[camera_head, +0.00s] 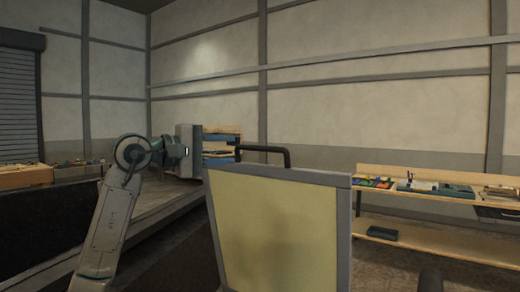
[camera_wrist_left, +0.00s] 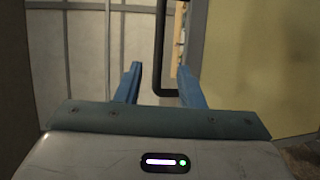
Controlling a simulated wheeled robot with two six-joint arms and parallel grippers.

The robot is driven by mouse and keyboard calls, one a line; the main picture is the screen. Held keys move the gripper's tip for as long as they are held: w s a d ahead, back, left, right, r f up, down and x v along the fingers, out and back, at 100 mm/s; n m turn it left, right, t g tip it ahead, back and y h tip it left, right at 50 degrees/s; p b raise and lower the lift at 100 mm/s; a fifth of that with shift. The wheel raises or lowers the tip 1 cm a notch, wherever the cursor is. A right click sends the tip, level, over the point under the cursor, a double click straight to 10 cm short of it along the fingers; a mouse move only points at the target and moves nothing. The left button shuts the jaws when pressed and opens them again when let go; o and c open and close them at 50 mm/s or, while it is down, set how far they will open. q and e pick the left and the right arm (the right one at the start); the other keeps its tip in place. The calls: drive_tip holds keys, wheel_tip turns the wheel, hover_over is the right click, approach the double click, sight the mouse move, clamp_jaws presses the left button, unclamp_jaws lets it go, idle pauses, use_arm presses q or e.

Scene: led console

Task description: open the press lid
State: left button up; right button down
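The press lid (camera_head: 280,235) is a pale yellow panel in a grey frame, standing steeply upright in the middle of the head view. Its face also shows at the right of the left wrist view (camera_wrist_left: 245,55). A black bar handle (camera_head: 265,149) is fixed at its top edge. My left gripper (camera_head: 238,148) is just left of the handle, its two blue fingers apart. In the left wrist view the handle (camera_wrist_left: 160,50) appears between the open fingers; I cannot tell whether they touch it. My right gripper is not in view.
A wooden workbench (camera_head: 445,247) with small parts and tools stands at the right by the wall. Another bench (camera_head: 25,177) is at the far left, near a roller shutter (camera_head: 18,105). A long dark-sided platform (camera_head: 50,225) runs behind my left arm.

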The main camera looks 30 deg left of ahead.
sight(256, 149)
use_arm(q)
drive_tip(key=p+x, duration=0.3)
drive_tip(key=x, duration=0.5)
drive_tip(key=shift+w+d+r+p, duration=0.15)
drive_tip(key=shift+w+p, duration=0.1)
drive_tip(key=shift+p, duration=0.15)
drive_tip(key=shift+w+d, duration=0.3)
drive_tip(key=shift+w, duration=0.2)
drive_tip(key=shift+c, duration=0.6)
clamp_jaws()
